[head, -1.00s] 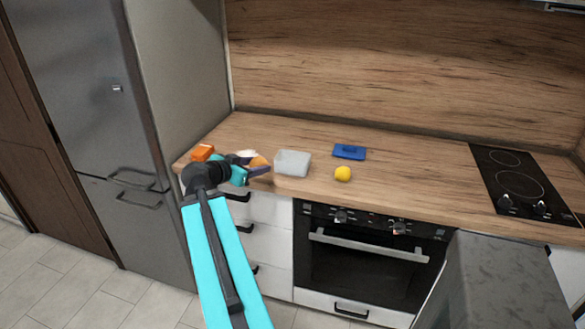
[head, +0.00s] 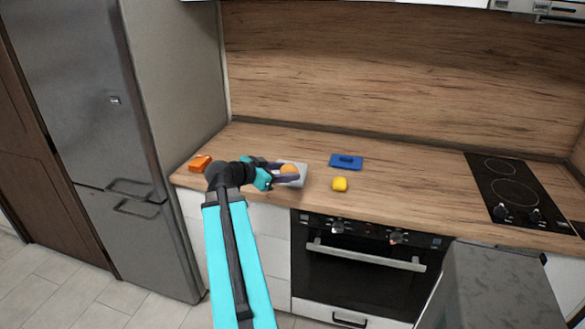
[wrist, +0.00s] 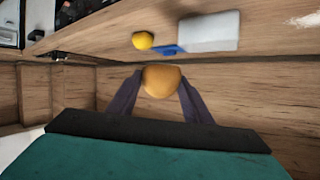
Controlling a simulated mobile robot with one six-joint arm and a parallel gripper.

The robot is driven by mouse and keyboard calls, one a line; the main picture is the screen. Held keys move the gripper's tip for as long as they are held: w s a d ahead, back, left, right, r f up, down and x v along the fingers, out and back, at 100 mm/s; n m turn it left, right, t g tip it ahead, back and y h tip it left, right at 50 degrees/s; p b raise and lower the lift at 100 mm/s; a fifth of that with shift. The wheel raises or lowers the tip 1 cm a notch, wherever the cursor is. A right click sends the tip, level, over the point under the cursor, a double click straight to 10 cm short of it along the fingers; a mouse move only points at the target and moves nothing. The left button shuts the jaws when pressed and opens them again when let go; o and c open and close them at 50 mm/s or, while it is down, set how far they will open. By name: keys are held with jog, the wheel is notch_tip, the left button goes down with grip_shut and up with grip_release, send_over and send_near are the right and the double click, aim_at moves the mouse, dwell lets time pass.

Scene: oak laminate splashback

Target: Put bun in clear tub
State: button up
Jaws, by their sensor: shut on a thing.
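The bun (head: 289,168) is round and orange-brown. My gripper (head: 292,173) is shut on it, with a dark finger on either side; the wrist view also shows the bun (wrist: 162,82) between the fingertips. The clear tub (head: 302,181), a pale, whitish box, stands on the counter. In the head view the bun and fingers overlap the tub and hide part of it. In the wrist view the tub (wrist: 208,32) shows apart from the bun, so the bun is held clear of it.
A yellow lemon-like thing (head: 340,184) and a blue flat thing (head: 346,161) lie on the counter right of the tub. An orange block (head: 200,163) lies at the left end. A black cooktop (head: 510,190) is far right. The counter between is free.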

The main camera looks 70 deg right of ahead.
jog(key=w+d+f+p, duration=0.1)
jog(key=d+p, duration=0.4)
jog(key=d, duration=0.9)
jog(key=shift+w+f, duration=0.15)
jog(key=shift+w, duration=0.3)
jog(key=shift+d+f+p, duration=0.25)
jog(key=shift+f+p, duration=0.4)
jog(key=shift+f, duration=0.25)
jog(key=shift+d+f+p, duration=0.2)
jog(key=shift+f+p, duration=0.45)
jog(key=shift+f, duration=0.2)
jog(key=shift+f+b, duration=0.7)
jog(key=shift+b, duration=0.65)
jog(key=o, duration=1.1)
jog(key=shift+c, duration=0.2)
jog(key=shift+r+p, duration=0.75)
jog(key=shift+p, duration=0.65)
